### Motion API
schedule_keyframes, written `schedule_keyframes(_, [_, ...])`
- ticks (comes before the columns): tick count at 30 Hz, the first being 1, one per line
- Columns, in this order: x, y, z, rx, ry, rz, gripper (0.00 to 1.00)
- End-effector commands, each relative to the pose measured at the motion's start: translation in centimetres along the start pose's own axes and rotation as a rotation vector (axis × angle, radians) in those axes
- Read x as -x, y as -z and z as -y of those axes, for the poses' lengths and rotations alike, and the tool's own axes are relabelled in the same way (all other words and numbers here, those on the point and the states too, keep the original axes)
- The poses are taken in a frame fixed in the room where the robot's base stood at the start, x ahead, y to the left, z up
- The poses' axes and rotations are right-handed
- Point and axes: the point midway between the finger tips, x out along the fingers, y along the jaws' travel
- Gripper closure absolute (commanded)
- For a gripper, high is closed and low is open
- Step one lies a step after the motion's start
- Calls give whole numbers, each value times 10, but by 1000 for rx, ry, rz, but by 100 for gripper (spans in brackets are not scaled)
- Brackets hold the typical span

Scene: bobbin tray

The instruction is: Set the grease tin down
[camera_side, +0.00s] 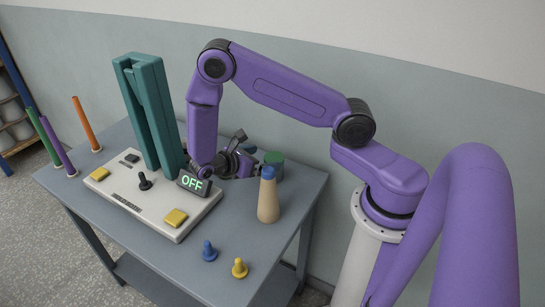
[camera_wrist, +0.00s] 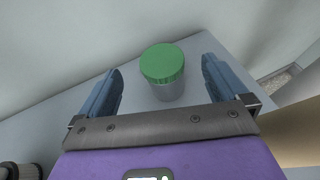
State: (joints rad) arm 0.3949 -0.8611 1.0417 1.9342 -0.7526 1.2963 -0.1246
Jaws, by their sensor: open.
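The grease tin, a grey tin with a green lid (camera_wrist: 163,63), stands upright on the table in the wrist view. In the side view the green tin (camera_side: 275,163) is at the table's back edge, partly hidden behind my gripper. My gripper (camera_side: 250,157) is open and low over the table, beside the tin. In the wrist view its two blue-grey fingers (camera_wrist: 162,68) are spread to either side of the tin, with gaps on both sides. I cannot tell how deep the tin lies between them.
A tan bottle with a blue cap (camera_side: 268,200) stands close to my gripper. A white control panel (camera_side: 145,205) with a joystick, yellow buttons, an OFF display and a tall teal frame (camera_side: 150,110) is to the left.

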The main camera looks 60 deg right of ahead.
Motion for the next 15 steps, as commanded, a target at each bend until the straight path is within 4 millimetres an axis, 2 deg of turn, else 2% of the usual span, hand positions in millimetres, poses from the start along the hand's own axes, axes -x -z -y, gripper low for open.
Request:
schedule_keyframes(1, [10, 0, 0, -1, -2, -2, 0])
schedule_keyframes(6, [33, 0, 0, -1, 0, -2, 0])
schedule_keyframes(15, [44, 0, 0, 0, 2, 0, 0])
